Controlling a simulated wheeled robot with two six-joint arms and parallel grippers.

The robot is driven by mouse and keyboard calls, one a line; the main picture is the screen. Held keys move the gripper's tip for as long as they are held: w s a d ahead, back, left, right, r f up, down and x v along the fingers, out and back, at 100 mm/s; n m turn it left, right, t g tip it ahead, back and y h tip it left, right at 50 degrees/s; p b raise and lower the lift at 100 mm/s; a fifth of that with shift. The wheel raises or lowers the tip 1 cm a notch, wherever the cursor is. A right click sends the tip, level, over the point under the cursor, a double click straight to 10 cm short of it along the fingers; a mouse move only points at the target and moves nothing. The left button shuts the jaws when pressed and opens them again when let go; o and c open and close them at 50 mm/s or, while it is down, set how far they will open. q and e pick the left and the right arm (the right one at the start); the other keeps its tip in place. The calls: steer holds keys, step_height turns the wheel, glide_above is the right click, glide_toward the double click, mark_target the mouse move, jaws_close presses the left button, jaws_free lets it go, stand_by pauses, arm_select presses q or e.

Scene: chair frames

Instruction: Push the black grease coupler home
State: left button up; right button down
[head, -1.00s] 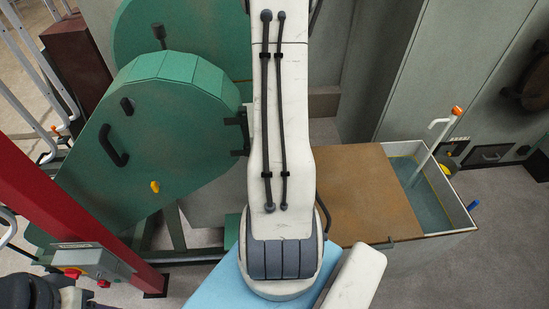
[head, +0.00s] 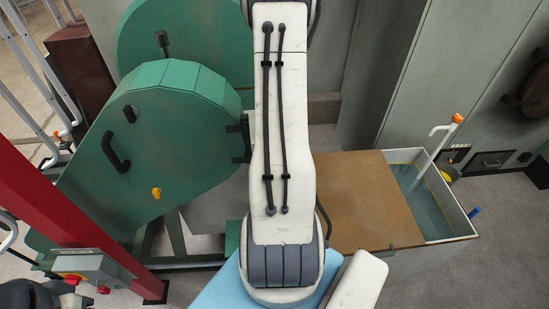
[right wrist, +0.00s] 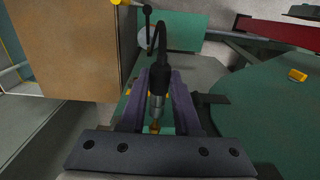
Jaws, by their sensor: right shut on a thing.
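The black grease coupler (right wrist: 160,80) is between the two fingers of my right gripper (right wrist: 158,98) in the right wrist view. The gripper is shut on it. A black hose (right wrist: 164,24) loops up from the coupler's far end. Its metal nose (right wrist: 157,106) points toward the bottom of the picture, close to a small brass-coloured fitting (right wrist: 154,127). I cannot tell whether nose and fitting touch or are fully seated. In the head view my right arm hides the gripper and coupler.
A green guard (head: 155,145) with a black handle stands left of my arm. A red post (head: 65,205) with a switch box (head: 92,268) is at the left. A brown-topped tank (head: 365,200) is on the right; grey cabinets (head: 470,90) stand behind it.

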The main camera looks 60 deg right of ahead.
steer(key=shift+d, duration=0.1)
stand_by(0.6)
steer(key=shift+w+d, duration=0.9)
steer(key=shift+d, duration=0.1)
steer(key=c, duration=0.5)
jaws_free()
steer(key=shift+c, duration=0.2)
step_height(320, 180, up, 11)
steer(key=b, duration=0.3)
steer(key=shift+f, duration=0.2)
